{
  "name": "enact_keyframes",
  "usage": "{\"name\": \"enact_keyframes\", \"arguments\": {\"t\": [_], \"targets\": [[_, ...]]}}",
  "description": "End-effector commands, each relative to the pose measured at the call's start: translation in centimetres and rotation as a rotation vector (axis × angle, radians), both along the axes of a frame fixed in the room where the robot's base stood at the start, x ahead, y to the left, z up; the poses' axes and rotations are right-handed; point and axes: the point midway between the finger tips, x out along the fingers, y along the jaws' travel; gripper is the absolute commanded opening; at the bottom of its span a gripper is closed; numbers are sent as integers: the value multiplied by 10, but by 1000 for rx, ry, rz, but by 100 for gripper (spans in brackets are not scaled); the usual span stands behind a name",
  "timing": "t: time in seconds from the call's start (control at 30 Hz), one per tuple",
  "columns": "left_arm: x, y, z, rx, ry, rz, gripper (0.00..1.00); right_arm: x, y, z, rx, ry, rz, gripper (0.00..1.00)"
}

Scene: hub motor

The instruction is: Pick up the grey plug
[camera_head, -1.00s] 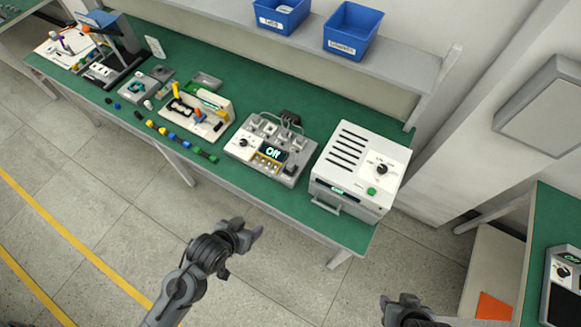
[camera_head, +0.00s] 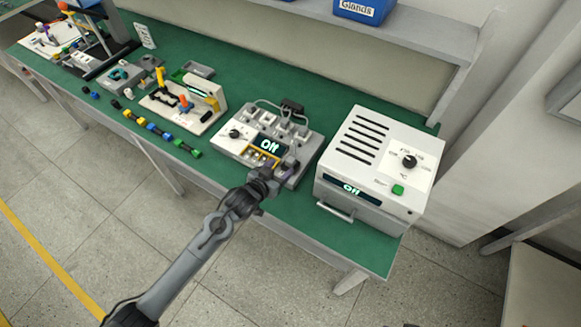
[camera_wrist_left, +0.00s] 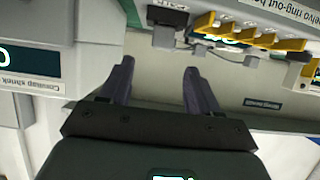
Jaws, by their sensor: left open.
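My left gripper (camera_head: 272,176) is at the front right corner of the grey test station (camera_head: 227,148), and partly covers that corner. In the left wrist view its two dark fingers (camera_wrist_left: 160,88) are apart with nothing held between them. A small grey block (camera_wrist_left: 163,38), which may be the grey plug, sits under a dark socket (camera_wrist_left: 168,15) beyond the fingertips. It is not touching the fingers. I cannot pick the plug out surely in the head view. Only a sliver of my right gripper (camera_head: 402,325) shows at the bottom edge.
A white oven (camera_head: 355,202) with a front handle stands right of the station. Yellow connectors (camera_wrist_left: 260,35) line the station's front. A black plug with cables (camera_head: 291,106) is at its back. Left are a fixture (camera_head: 180,115) and several small coloured parts (camera_head: 160,131) on the green bench (camera_head: 290,215).

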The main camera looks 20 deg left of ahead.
Motion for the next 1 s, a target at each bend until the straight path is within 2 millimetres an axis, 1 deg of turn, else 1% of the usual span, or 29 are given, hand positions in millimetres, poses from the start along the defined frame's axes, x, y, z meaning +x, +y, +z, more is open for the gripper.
{"name": "enact_keyframes", "arguments": {"t": [0.1,0.3,0.57,0.9,1.0], "targets": [[16,-3,-5,-1,-5,0,62,0,0,-4,0,-1,1,43],[38,-8,-15,-1,-3,0,62,0,-1,-7,-7,-1,4,43],[49,-10,-20,-1,-3,0,62,0,-2,-9,-9,0,6,43],[83,-15,-37,-2,-3,-1,62,0,-2,-18,-7,0,4,43],[89,-16,-40,0,-2,0,62,0,-1,-19,-4,0,3,43]]}}
